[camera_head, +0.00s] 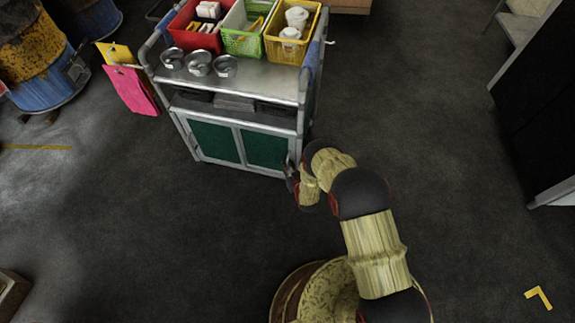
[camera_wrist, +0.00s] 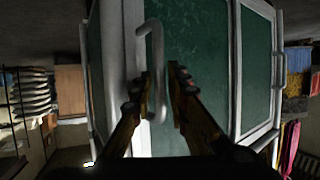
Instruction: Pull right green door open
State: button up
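The right green door (camera_head: 265,150) is on the front of a grey metal cart and looks closed, flush with the left green door (camera_head: 214,141). My gripper (camera_head: 289,170) is at the right edge of the cart front, small and dark in the head view. The wrist view looks turned over, with the right green door (camera_wrist: 195,45) in the middle and the left one (camera_wrist: 256,70) to its right. A pale bar handle (camera_wrist: 154,45) lies between my open fingers (camera_wrist: 160,78). The left finger is close to the bar; contact is unclear. A gap shows at the right finger.
The cart top (camera_head: 240,78) carries metal bowls and red, green and yellow bins. Pink (camera_head: 132,90) and yellow pieces hang at its left side. A rusty barrel (camera_head: 45,60) stands far left, a dark cabinet (camera_head: 540,110) at right. The floor before the cart is clear.

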grip_shut()
dwell(0.4)
jog(key=shift+a, duration=0.1)
